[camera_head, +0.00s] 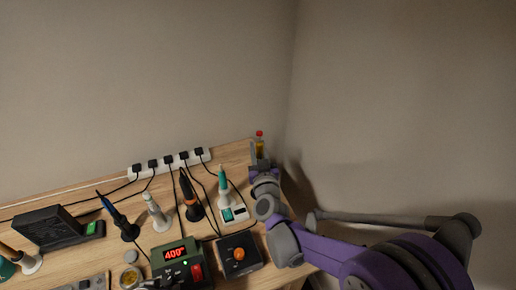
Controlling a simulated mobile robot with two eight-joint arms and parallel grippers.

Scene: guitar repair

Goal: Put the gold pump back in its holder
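A gold piece with a red top, which looks like the gold pump (259,146), stands upright at the far right corner of the workbench. My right gripper (260,160) is at its lower part, with grey fingers beside it, and seems shut on it. The pump's lower end is hidden by the gripper. Several upright tool holders stand along the bench, including a pale one (157,217) and a white-and-teal one (228,205). I cannot tell which is the gold pump's holder.
A white power strip (170,164) with black plugs and cables runs along the back.

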